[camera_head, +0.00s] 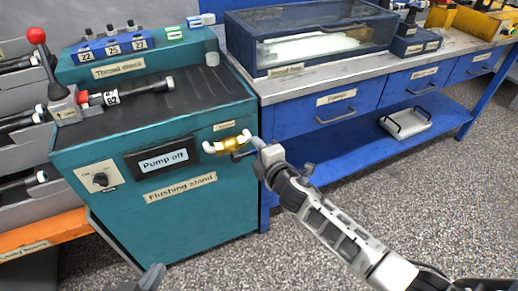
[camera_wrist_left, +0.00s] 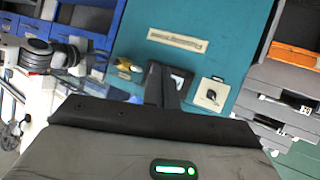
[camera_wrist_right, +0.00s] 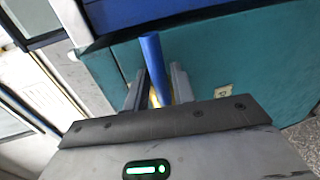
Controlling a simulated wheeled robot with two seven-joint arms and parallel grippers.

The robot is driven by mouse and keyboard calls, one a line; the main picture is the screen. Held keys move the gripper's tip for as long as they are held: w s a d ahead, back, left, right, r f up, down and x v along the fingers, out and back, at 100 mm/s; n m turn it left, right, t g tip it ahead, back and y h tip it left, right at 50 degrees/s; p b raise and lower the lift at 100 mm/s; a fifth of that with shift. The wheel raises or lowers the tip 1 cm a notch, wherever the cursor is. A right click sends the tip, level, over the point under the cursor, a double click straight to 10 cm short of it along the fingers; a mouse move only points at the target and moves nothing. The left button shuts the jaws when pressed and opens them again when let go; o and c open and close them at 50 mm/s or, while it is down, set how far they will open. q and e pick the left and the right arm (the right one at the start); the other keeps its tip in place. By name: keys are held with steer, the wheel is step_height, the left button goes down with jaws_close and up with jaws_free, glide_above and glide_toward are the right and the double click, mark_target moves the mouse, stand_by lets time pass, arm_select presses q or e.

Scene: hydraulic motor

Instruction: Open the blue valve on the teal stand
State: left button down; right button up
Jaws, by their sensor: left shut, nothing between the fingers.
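The teal stand (camera_head: 195,225), labelled "Flushing stand", is at the left of the head view. A brass valve (camera_head: 231,145) sits on its front by the right corner. The valve's blue lever (camera_wrist_right: 153,62) stands between the fingers of my right gripper (camera_wrist_right: 162,88) in the right wrist view. The fingers are apart on either side of the lever; whether both press on it I cannot tell. In the head view my right gripper (camera_head: 252,151) hides part of the valve. My left gripper (camera_wrist_left: 168,78) is shut and empty, low in front of the stand.
A blue workbench (camera_head: 330,118) with drawers stands to the right. A red-knobbed lever (camera_head: 38,45) rises at far left. The speckled floor (camera_head: 440,200) is open.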

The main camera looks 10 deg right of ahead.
arm_select(q)
steer(key=shift+r, duration=0.15)
arm_select(e)
steer(key=shift+o, duration=0.2)
steer(key=shift+s, duration=0.1)
steer(key=shift+s, duration=0.25)
arm_select(q)
steer(key=shift+r+p, duration=0.15)
steer(key=shift+p, duration=0.65)
arm_select(e)
steer(key=v, duration=1.5)
steer(key=shift+r, duration=0.2)
arm_select(q)
steer(key=shift+r, duration=0.2)
arm_select(e)
steer(key=shift+s, duration=0.1)
